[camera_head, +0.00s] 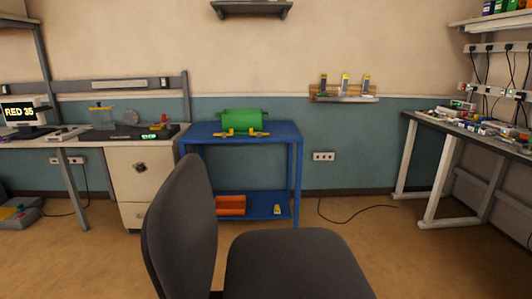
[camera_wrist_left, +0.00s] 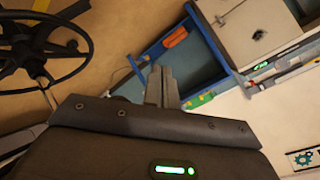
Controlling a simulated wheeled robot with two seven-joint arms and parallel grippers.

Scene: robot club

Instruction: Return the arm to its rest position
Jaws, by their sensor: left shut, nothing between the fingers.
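My left gripper (camera_wrist_left: 161,86) shows in the left wrist view, its two grey fingers together with nothing between them. It is in free space, with the blue cart behind it in the picture. Neither of my arms shows in the head view, and my right gripper is in neither view.
A dark office chair (camera_head: 298,266) stands close in front. Workbenches stand left (camera_head: 84,141) and right (camera_head: 473,134). Floor right of the chair is open.

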